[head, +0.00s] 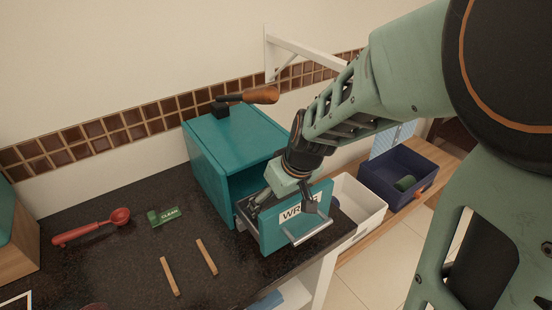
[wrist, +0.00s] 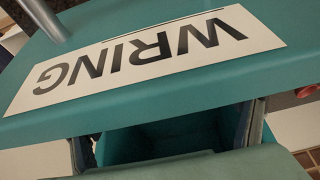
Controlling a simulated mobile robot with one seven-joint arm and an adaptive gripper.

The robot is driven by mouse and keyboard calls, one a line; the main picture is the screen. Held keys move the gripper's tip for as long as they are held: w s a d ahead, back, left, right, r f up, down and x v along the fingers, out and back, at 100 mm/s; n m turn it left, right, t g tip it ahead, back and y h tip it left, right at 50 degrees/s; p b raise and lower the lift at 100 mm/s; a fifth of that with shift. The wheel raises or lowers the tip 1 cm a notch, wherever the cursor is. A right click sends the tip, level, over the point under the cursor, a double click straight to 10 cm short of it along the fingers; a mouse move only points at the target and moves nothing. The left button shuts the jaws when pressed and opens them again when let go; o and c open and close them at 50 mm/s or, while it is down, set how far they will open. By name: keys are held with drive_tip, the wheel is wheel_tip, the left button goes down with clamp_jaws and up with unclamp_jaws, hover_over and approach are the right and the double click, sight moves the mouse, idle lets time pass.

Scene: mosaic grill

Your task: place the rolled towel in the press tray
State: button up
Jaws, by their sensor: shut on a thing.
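A teal press box (head: 212,165) stands on the dark counter, with its drawer-like tray pulled out at the front. The tray front (head: 272,235) carries a WRING label and a bar handle; the label shows large and upside down in the wrist view (wrist: 150,58). My gripper (head: 283,204) is at the top edge of this front, one finger on the inner side and one on the outer side, shut on it. The tray's inside looks empty where visible; part is hidden. A dark green roll (head: 405,183), which looks like the rolled towel, lies in a navy bin (head: 380,178) at the right.
A lever with a wooden handle (head: 260,95) sits on the press box. A white bin (head: 357,208) stands right of the tray. A red ladle (head: 92,228), a green CLEAN sign (head: 163,215) and two wooden sticks (head: 207,257) lie on the counter at left.

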drive_tip(key=shift+f, duration=0.15)
drive_tip(key=o, duration=1.3)
